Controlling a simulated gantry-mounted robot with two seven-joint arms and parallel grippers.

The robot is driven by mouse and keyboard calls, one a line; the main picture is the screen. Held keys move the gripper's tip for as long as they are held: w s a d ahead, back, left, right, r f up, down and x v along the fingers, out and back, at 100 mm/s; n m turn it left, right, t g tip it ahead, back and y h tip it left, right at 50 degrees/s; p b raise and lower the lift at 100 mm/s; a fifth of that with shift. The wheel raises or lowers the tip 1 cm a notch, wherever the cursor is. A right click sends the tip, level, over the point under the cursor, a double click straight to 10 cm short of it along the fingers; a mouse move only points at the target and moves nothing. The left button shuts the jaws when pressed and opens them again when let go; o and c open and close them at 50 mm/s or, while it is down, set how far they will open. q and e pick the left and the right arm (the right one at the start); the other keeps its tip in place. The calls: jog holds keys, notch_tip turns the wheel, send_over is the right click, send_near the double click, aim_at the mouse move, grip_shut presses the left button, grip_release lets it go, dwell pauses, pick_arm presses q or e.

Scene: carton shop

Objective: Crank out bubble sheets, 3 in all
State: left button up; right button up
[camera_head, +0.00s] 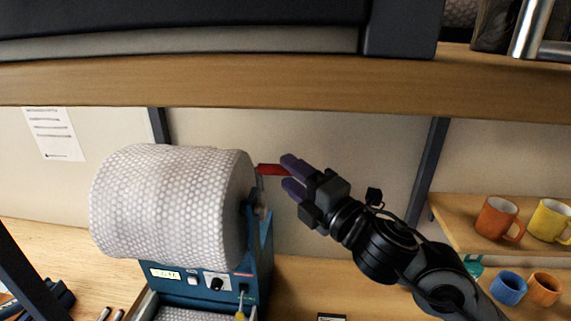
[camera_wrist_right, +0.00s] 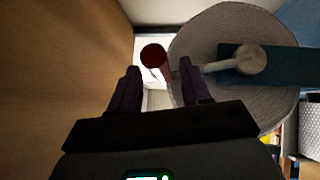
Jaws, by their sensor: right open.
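A large roll of bubble sheet (camera_head: 170,200) sits on a blue dispenser machine (camera_head: 262,245) left of centre in the head view. A red crank handle (camera_head: 271,170) sticks out to the right of the roll. My right gripper (camera_head: 288,175) is open at the handle's free end. In the right wrist view, the handle's dark red round end (camera_wrist_right: 153,54) shows between the lines of the two fingers (camera_wrist_right: 160,75), and a pale crank arm (camera_wrist_right: 218,66) runs right to a hub. I cannot tell whether the fingers touch the handle. My left gripper is not in view.
A wooden beam (camera_head: 250,82) crosses above the machine. Shelves at the right hold an orange mug (camera_head: 496,218), a yellow mug (camera_head: 549,220) and a blue mug (camera_head: 509,288). Bubble sheet (camera_head: 190,315) shows at the machine's front, partly cut off by the frame.

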jog(key=shift+p+x, duration=0.3)
jog(key=shift+x, duration=1)
jog(key=shift+d, duration=0.1)
grip_shut()
